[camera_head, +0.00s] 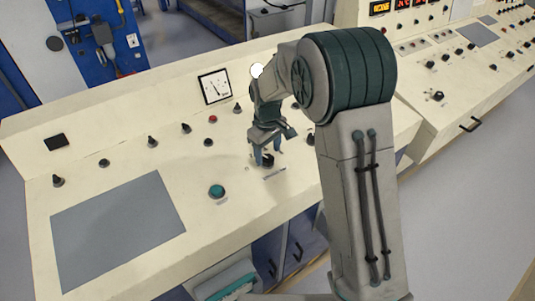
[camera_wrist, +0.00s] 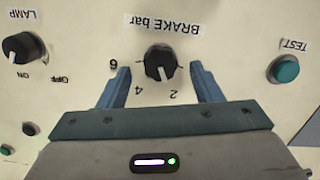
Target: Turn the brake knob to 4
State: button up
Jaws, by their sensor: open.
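The brake knob (camera_wrist: 158,58) is black and round, on the cream panel under an upside-down "BRAKE bar" label (camera_wrist: 162,25) in the wrist view. Its white pointer line points down and slightly right, nearer the 2 (camera_wrist: 174,94) than the 4 (camera_wrist: 138,88). My gripper (camera_wrist: 160,72) is open, with one blue finger on each side of the knob and a clear gap to both. In the head view my gripper (camera_head: 265,156) points down over the knob (camera_head: 267,161), which it partly hides.
In the wrist view a lamp knob (camera_wrist: 20,46) is at the left and a teal test button (camera_wrist: 285,68) at the right. In the head view several small knobs, a dial gauge (camera_head: 215,86), a teal button (camera_head: 217,191) and a grey flat screen (camera_head: 117,228) sit on the sloped console.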

aim_at(268, 160)
jog(key=shift+f, duration=1.3)
jog(key=c, duration=1)
jog(key=m+b, duration=0.1)
jog(key=m, duration=0.3)
jog(key=shift+m+b, duration=0.4)
jog(key=m+y+b, duration=0.1)
jog(key=m, duration=0.3)
jog(key=shift+m, duration=0.4)
jog(key=shift+w+r, duration=0.1)
